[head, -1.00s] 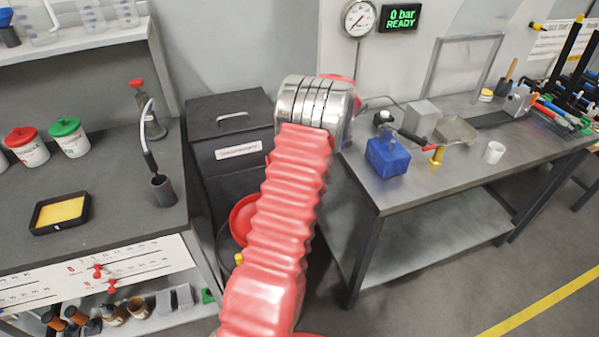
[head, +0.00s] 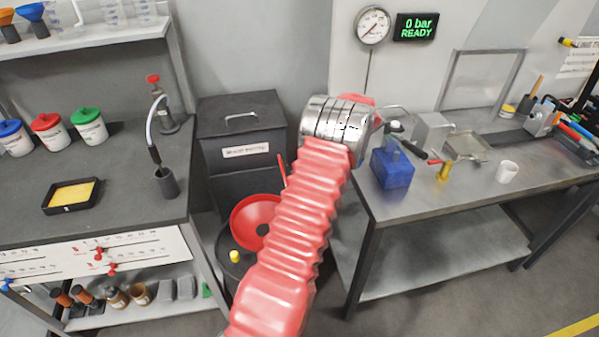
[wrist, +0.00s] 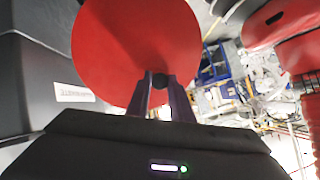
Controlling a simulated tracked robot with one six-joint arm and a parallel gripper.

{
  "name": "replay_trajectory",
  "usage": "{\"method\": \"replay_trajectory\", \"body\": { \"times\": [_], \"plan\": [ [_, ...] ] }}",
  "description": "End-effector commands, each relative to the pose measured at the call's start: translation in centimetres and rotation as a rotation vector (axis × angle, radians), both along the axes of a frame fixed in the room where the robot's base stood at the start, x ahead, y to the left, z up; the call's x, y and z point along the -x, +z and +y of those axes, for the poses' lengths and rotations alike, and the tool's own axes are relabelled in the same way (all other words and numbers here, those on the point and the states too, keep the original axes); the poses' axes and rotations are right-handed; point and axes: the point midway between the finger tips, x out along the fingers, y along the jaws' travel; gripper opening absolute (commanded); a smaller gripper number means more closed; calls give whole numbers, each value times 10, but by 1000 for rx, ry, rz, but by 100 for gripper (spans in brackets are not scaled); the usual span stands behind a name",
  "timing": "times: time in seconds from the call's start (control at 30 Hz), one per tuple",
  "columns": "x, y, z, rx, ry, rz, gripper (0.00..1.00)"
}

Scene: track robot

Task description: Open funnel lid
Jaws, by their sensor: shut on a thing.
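The red funnel (head: 245,212) sits on a dark drum, and its bowl and dark centre hole show in the head view. A thin red strip (head: 282,170) rises beside its far right rim; it looks like the lid raised on edge. In the wrist view the round red lid (wrist: 125,45) fills the upper middle. My gripper (wrist: 160,82) is shut on a small dark knob at the lid's lower part. In the head view my red-sleeved arm hides the gripper and the funnel's right side.
A black lidded bin (head: 243,135) stands behind the drum (head: 232,262), which has a yellow cap (head: 235,256). A grey bench (head: 130,190) is on the left. A metal table (head: 400,212) with a blue block (head: 392,168) is on the right.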

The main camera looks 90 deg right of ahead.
Motion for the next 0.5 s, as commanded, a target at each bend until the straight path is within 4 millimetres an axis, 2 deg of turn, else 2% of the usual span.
{"method": "replay_trajectory", "body": {
  "times": [0.1,0.13,0.37,0.5],
  "plan": [
    [3,-2,-2,5,-9,7,0],
    [4,-2,-2,6,-9,7,21],
    [5,-1,-1,4,-10,6,38],
    [5,-1,-1,3,-9,4,38]
  ]
}}
